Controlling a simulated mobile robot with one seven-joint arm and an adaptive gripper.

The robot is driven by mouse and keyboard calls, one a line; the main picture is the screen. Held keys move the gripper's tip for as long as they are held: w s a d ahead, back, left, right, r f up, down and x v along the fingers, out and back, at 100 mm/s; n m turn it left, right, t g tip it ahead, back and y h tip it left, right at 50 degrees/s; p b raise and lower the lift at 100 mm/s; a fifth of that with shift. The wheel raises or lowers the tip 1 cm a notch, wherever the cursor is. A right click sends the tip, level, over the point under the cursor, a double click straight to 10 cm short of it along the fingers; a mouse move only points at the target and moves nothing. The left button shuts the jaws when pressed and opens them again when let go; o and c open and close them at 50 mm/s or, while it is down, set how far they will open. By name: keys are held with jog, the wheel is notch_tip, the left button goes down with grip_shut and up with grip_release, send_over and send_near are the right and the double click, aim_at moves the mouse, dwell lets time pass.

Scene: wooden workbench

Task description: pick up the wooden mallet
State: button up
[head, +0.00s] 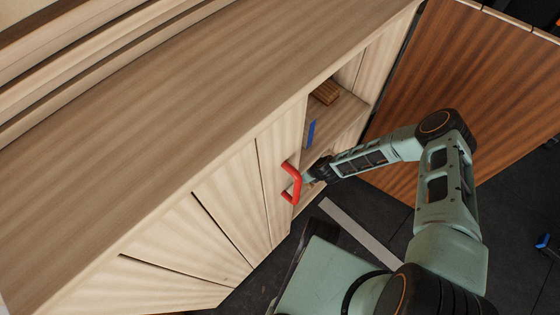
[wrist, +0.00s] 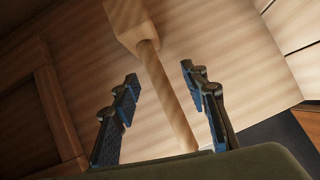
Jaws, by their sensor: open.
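The wooden mallet shows in the wrist view, with its pale block head (wrist: 126,18) at the top and its round handle (wrist: 168,90) slanting down to the right. My gripper (wrist: 159,73) is open, with one blue-and-black finger on each side of the handle. Gaps show between the fingers and the handle, so it is not gripped. I cannot make out the mallet in the head view.
A red handle (head: 291,184) is on the pale cabinet door beside my gripper. A brown wooden block (head: 326,92) and a blue piece (head: 311,133) show at the open compartment. The pale bench top (head: 190,90) is bare. A darker wooden surface (head: 480,90) stands at the right.

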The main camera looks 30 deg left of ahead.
jog(key=f, duration=0.1)
jog(key=a+f+b, duration=0.1)
jog(key=f+b, duration=0.1)
jog(key=shift+a+f, duration=0.35)
jog(key=shift+w+a+f+b, duration=0.2)
jog(key=shift+a+f+b, duration=0.1)
jog(key=shift+f, duration=0.15)
jog(key=shift+c, duration=0.3)
jog(key=shift+r, duration=0.1)
grip_shut()
